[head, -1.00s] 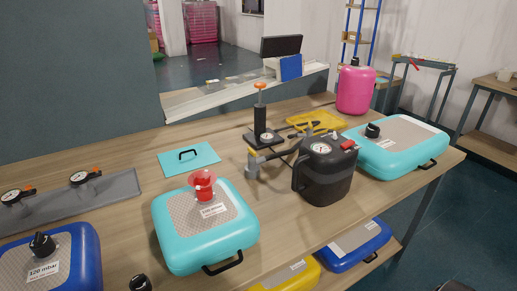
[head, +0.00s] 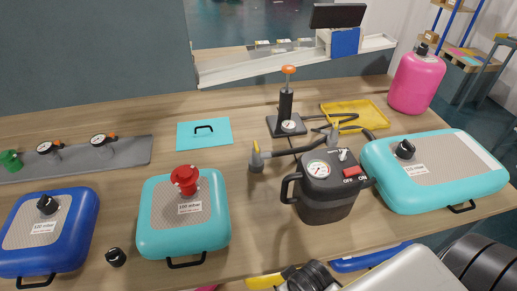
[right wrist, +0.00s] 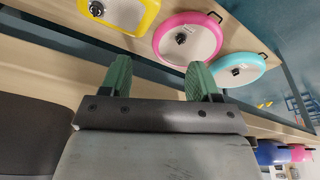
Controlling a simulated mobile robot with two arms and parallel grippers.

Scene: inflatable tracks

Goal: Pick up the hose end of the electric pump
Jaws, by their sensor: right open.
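The black electric pump (head: 325,193), with a round gauge and a red switch, stands upright on the workbench right of centre in the head view. A dark hose runs left from behind its top to the hose end (head: 257,158), a grey nozzle with a yellow-orange part, which rests on the bench left of the pump. My right gripper (right wrist: 157,68) is open and empty in the right wrist view, its two green fingers apart. Its fingers do not show in the head view, where only my arm comes in at the bottom right. My left gripper is out of view.
A turquoise inflatable with a red valve (head: 186,210) lies left of the pump, another turquoise one (head: 435,185) right. A hand pump (head: 287,105) and yellow tray (head: 354,115) stand behind. The bench (head: 262,205) is bare between the left inflatable and the pump. Inflatables lie on a lower shelf.

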